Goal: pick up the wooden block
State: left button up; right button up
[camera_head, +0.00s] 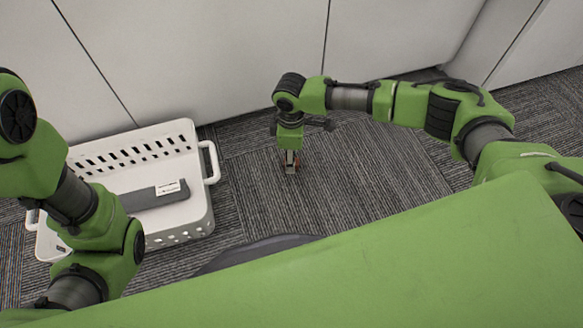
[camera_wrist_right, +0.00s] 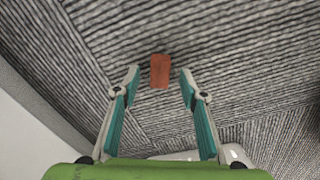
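The wooden block is a small reddish-brown block (camera_wrist_right: 160,71) on the carpet. In the right wrist view it appears between the two fingertips of my right gripper (camera_wrist_right: 160,74), with a gap on each side. The fingers are spread and nothing is held. In the head view my right gripper (camera_head: 290,168) points down at the carpet and hides most of the block; only a trace of red shows beside the fingers. How high the fingertips are above the carpet is hard to tell. My left arm comes in at the left, but its gripper is out of view.
A white slotted basket (camera_head: 205,150) with side handles stands on the carpet left of my right gripper. A dark grey item with a white label (camera_head: 155,194) lies in it. Pale panels (camera_head: 210,55) close off the back. Carpet to the right of the gripper is clear.

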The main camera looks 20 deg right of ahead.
jog(key=shift+f, duration=0.65)
jog(key=c, duration=0.9)
jog(key=shift+r, duration=0.15)
